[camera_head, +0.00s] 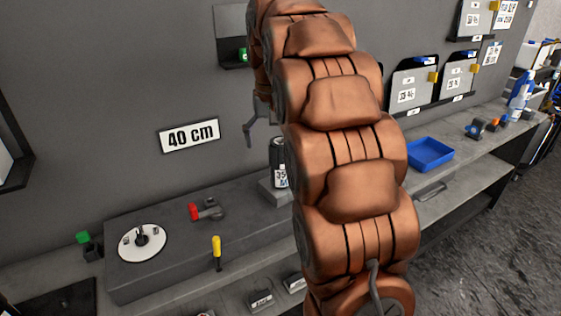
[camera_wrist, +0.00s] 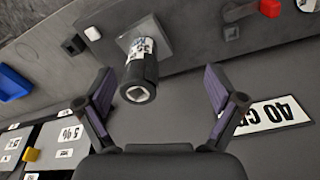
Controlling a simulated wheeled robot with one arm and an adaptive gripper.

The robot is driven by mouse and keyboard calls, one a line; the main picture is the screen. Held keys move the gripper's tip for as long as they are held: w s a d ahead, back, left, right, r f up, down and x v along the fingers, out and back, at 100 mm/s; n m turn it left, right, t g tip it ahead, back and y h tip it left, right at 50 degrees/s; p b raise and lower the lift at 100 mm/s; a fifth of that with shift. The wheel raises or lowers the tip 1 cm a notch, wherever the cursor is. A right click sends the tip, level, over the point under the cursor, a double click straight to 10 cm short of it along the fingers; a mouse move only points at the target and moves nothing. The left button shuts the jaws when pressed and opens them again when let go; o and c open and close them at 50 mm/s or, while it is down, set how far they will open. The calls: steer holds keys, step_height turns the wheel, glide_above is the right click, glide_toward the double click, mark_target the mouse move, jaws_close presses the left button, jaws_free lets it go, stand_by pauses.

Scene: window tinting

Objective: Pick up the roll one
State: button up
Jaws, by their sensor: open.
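A dark cylindrical roll with a white printed label stands on a grey block on the bench; in the head view the roll (camera_head: 277,158) is partly hidden behind my arm. In the wrist view the roll (camera_wrist: 138,78) shows its end with a square hole, between and beyond my fingers. My gripper (camera_wrist: 158,80) is open and empty, its two fingers spread on either side of the roll and apart from it. In the head view only a part of my gripper shows above the roll, against the wall; the rest is behind my arm.
A white disc (camera_head: 142,243), a red-ended tool (camera_head: 206,210) and a yellow-handled tool (camera_head: 216,250) are on the bench at left. A blue tray (camera_head: 430,154) lies to the right. Labelled panels (camera_head: 410,88) hang on the wall.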

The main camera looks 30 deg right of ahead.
glide_toward(281, 142)
steer(key=shift+s+a+f+m, duration=0.3)
steer(key=shift+s+a+f, duration=0.45)
steer(key=shift+s+a, duration=0.3)
steer(key=shift+w+d+f+p, duration=0.25)
steer(key=shift+f+p, duration=0.35)
steer(key=shift+f, duration=0.7)
steer(key=shift+w+d+f+p, duration=0.2)
steer(key=shift+f+p, duration=0.35)
steer(key=shift+f, duration=0.7)
steer(key=shift+w+d+f+p, duration=0.25)
steer(key=shift+f+p, duration=0.35)
steer(key=shift+f, duration=0.7)
jaws_close()
